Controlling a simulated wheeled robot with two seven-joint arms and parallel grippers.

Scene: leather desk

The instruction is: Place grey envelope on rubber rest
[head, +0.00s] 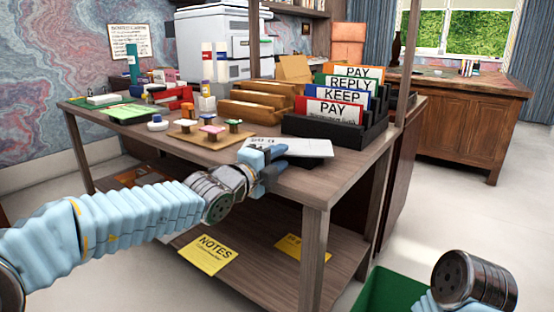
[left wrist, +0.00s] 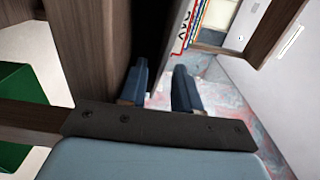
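A flat pale grey piece (head: 292,147) with dark lettering on its left part lies at the desk's front edge, before the black file tray. It may be the grey envelope; I cannot be sure. My left gripper (head: 273,166) is at the desk edge, just in front of this piece and partly covering it. In the left wrist view its two blue fingers (left wrist: 161,88) stand apart with a gap between them. A tan board (head: 196,134) with several small stamps stands left of the grey piece; it may be the rubber rest. My right gripper is out of view.
The black file tray (head: 325,138) with labelled dividers stands right behind the grey piece. Wooden file holders (head: 250,108) stand behind the tan board. A desk post (head: 401,75) rises at the right. A green bin (head: 385,292) is on the floor.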

